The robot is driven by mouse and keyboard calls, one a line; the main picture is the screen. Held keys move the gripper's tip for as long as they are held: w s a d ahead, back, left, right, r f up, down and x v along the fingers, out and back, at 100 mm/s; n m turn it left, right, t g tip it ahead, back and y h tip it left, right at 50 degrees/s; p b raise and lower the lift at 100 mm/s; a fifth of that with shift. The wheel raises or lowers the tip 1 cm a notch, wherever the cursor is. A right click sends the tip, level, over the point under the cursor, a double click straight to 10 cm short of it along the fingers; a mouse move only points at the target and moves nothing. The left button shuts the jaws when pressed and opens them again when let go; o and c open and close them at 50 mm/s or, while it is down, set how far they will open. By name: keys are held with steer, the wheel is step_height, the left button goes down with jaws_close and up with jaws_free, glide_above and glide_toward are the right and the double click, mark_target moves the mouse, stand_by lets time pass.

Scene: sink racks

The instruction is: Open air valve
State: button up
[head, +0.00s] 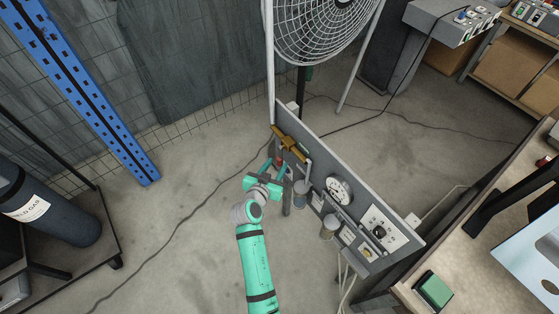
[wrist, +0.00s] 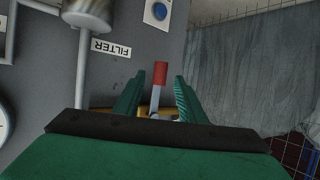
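The air valve has a brass body (head: 291,145) at the upper left end of the grey panel in the head view. Its lever has a red grip (wrist: 160,74) on a light metal stem (wrist: 155,100), seen in the wrist view; a strip of brass shows behind my gripper's base there. My green gripper (head: 275,163) is at the valve with its fingers apart. In the wrist view the lever stands between the two fingers (wrist: 156,88), with a gap on each side. Its red tip reaches a little past the fingertips. Most of the valve body is hidden there.
The grey panel (head: 375,198) carries a gauge (head: 339,189), filter cylinders and a socket box (head: 383,229). A FILTER label (wrist: 111,48) and a pipe lie left of the fingers. A fan (head: 322,28) stands behind, a workbench (head: 462,262) to the right.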

mark_target(278, 163)
steer(key=shift+x, duration=2.2)
jaws_close()
